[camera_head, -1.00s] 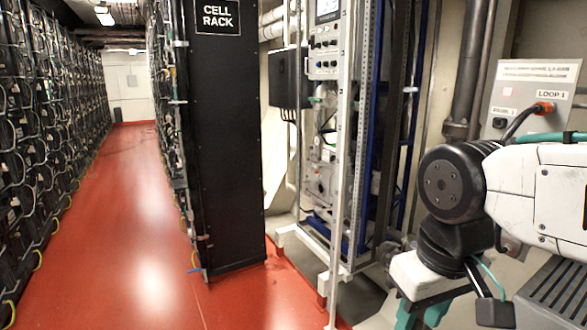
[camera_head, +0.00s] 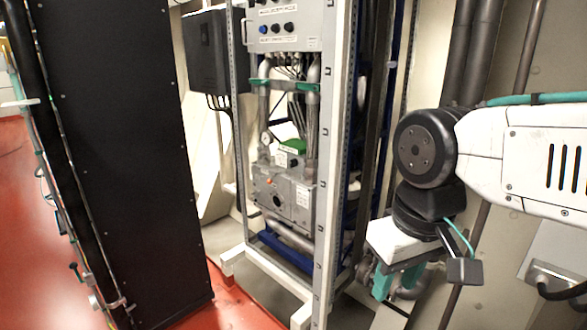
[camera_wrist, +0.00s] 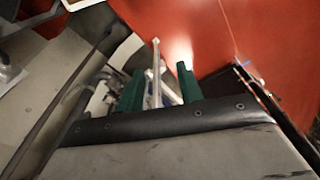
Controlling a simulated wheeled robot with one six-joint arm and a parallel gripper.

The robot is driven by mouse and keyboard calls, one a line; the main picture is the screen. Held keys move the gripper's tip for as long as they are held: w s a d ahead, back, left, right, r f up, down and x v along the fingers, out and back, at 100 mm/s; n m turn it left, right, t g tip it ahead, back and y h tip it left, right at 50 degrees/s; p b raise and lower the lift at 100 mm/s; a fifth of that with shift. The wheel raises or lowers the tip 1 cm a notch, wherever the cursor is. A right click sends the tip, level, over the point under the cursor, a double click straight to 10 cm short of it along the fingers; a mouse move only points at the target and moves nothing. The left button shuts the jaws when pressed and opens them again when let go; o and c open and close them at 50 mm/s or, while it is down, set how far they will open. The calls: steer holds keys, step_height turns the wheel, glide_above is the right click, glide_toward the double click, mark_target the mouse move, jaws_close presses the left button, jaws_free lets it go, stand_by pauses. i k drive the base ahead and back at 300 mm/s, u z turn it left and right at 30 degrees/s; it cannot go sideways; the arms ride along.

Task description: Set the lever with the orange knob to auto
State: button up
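A small orange spot (camera_head: 269,181), which looks like the orange knob, shows on the front of a grey valve-like unit (camera_head: 300,206) low in the open rack. Its lever and position marks are too small to read. My gripper (camera_head: 396,283) hangs to the right of the rack, apart from the unit, with teal fingers pointing down. In the wrist view my gripper (camera_wrist: 160,84) has its two green fingers spread with a gap between them and nothing held. The orange knob cannot be made out in the wrist view.
A white rack post (camera_head: 327,180) stands between my gripper and the unit. A control panel (camera_head: 284,27) with dark knobs is above the unit. A black cell rack (camera_head: 120,150) stands at left. Red floor (camera_head: 235,312) lies in front; grey pipes (camera_head: 470,50) run behind my arm.

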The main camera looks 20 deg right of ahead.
mark_target(269, 181)
steer(key=z, duration=0.1)
steer(key=i, duration=0.2)
steer(key=u, duration=0.45)
steer(key=k, duration=0.6)
steer(key=u, duration=1)
steer(key=i, duration=1.85)
steer(key=z, duration=1.4)
steer(key=i, duration=0.85)
steer(key=z, duration=0.9)
